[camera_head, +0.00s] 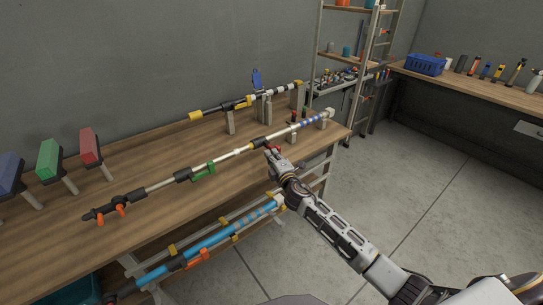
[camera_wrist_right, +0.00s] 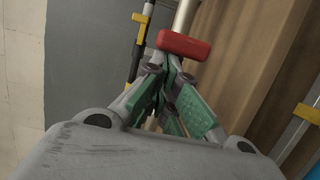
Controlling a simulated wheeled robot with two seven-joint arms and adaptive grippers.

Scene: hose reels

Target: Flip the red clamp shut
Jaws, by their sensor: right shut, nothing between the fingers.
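The red clamp (camera_wrist_right: 184,45) shows in the right wrist view as a rounded red bar lying across a pale pole (camera_wrist_right: 185,14). It is just beyond my right fingertips. I cannot tell from these views whether the clamp stands open or closed. My right gripper (camera_head: 271,153) is shut and empty, at the front edge of the bench beside the long pale pole (camera_head: 225,157). Its closed green-padded fingers (camera_wrist_right: 172,70) point at the clamp in the wrist view; whether they touch it is unclear. In the head view the gripper mostly hides the clamp. My left gripper is not in view.
The wooden bench (camera_head: 150,150) carries a second pole with yellow fittings (camera_head: 195,116) behind. Blue, green (camera_head: 49,160) and red (camera_head: 91,146) blocks on stands are at the left. A blue pole (camera_head: 215,238) runs below the front edge. Floor (camera_head: 390,190) at the right is clear.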

